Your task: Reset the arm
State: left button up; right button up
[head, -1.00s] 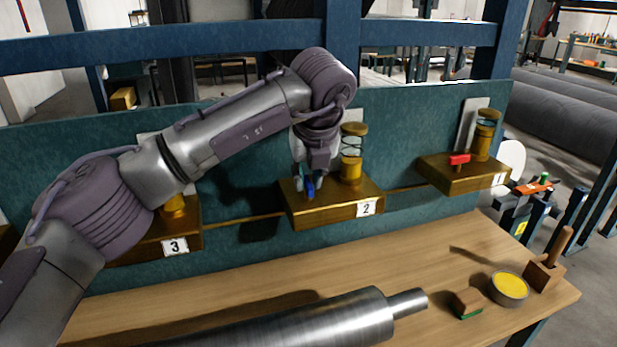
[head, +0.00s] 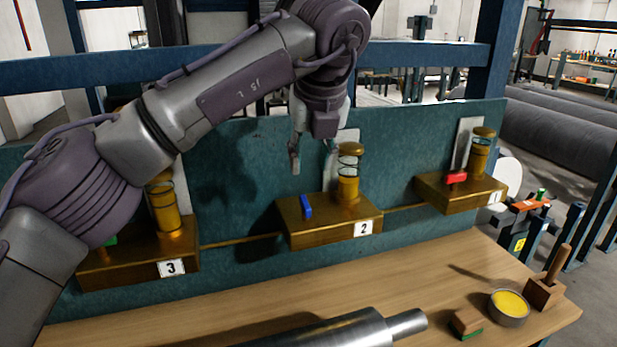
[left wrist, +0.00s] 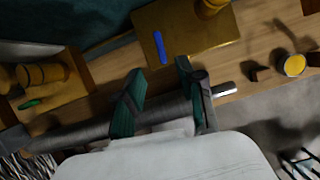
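My left arm comes in from the left in the head view. My left gripper (head: 297,160) hangs above the brass block numbered 2 (head: 335,228), clear of its blue lever (head: 306,205). In the left wrist view its two fingers (left wrist: 162,72) are apart with nothing between them, and the blue lever (left wrist: 160,47) lies beyond their tips. Block 2 carries a brass and glass cylinder (head: 347,180). My right gripper is in neither view.
Block 1 (head: 455,195) with a red lever (head: 456,177) is at right. Block 3 (head: 130,262) is at left, partly behind my arm. A metal roll (head: 340,333), a brush (head: 467,322), a yellow tin (head: 509,306) and a wooden-handled tool (head: 546,285) lie on the bench.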

pick_arm(q)
jog(key=shift+s+d+r, duration=0.1)
jog(key=shift+s+r, duration=0.2)
jog(key=shift+r, duration=0.35)
jog(key=shift+r, duration=0.1)
